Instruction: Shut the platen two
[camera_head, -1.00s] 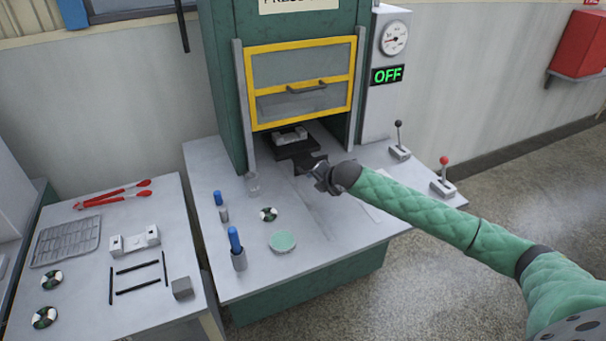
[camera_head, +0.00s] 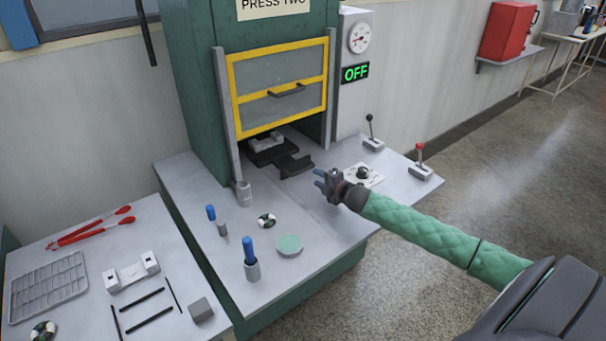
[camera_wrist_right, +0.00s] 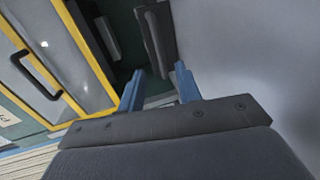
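Press two (camera_head: 190,90) is a green cabinet with a yellow-framed guard (camera_head: 278,95), raised partway above the bed. Under it a dark platen (camera_head: 272,156) carries a pale metal block (camera_head: 265,141). A dark handle-like piece (camera_head: 296,166) sticks out in front of the platen. My right gripper (camera_head: 320,178) is open and empty, to the right of that piece and apart from it in the head view. In the right wrist view its blue fingertips (camera_wrist_right: 160,85) are spread, with a dark bar (camera_wrist_right: 158,38) beyond them. My left gripper is not in view.
A black-knobbed lever (camera_head: 371,132) and a red-knobbed lever (camera_head: 420,162) stand at the right. A small plate with a black knob (camera_head: 362,175) lies behind my gripper. The display (camera_head: 355,73) reads OFF.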

